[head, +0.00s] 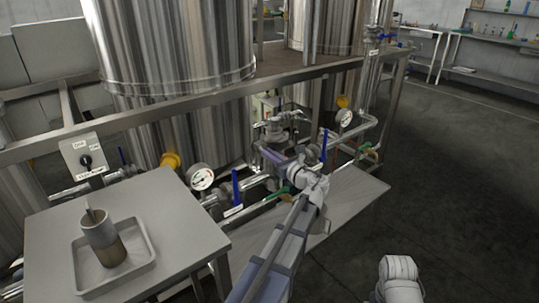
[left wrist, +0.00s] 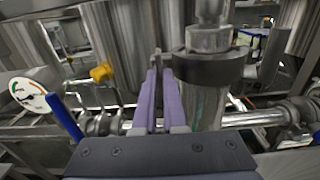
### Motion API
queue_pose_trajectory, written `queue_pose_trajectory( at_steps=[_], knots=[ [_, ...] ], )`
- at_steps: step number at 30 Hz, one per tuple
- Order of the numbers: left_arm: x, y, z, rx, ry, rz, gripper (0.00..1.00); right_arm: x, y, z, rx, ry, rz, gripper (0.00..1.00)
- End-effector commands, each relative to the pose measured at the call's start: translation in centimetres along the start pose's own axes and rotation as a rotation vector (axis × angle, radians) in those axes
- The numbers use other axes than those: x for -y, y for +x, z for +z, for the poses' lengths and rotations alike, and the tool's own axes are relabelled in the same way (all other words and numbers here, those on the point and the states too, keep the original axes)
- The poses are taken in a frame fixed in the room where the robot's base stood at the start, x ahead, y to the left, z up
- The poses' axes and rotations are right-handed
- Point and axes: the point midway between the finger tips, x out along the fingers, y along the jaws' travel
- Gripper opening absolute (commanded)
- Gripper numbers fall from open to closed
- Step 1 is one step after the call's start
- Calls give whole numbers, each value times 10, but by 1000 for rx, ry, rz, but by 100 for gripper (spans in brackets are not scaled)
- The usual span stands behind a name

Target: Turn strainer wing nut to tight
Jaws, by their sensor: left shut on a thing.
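The strainer stands in the pipework under the tanks, with a grey rounded top (head: 284,128) in the head view. In the left wrist view its metal body (left wrist: 205,105) and dark collar (left wrist: 208,68) rise just right of my fingers. My left gripper (head: 270,156) reaches in from the front beside the strainer. Its two purple fingers (left wrist: 160,68) are nearly together in the left wrist view, shut on the wing nut at the strainer's side. The wing nut itself is small and mostly hidden between the fingertips. My right gripper does not show.
Pressure gauges (head: 201,177), blue-handled valves (head: 236,187) and pipes crowd close around the strainer. A steel frame rail (head: 180,108) crosses above. A grey table with a tray (head: 146,232) and cup (head: 101,236) stands at front left. The floor at right is clear.

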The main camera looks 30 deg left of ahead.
Motion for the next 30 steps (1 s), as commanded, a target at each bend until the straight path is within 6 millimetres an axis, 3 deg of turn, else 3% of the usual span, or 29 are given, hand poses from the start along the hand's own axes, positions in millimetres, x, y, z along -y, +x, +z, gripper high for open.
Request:
queue_pose_trajectory(
  at_steps=[10, 12, 19, 26, 30],
  knots=[
    [-1, 0, -1, -2, 3, 1, 0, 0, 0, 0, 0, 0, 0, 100],
    [-1, 0, -1, -2, 2, 1, 14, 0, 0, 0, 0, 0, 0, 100],
    [0, 0, 0, -1, 2, 0, 39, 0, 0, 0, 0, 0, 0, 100],
    [0, -1, 0, -1, 2, 0, 39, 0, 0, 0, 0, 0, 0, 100],
    [0, -13, 0, 0, 2, -3, 39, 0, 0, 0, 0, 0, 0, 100]
  ],
)
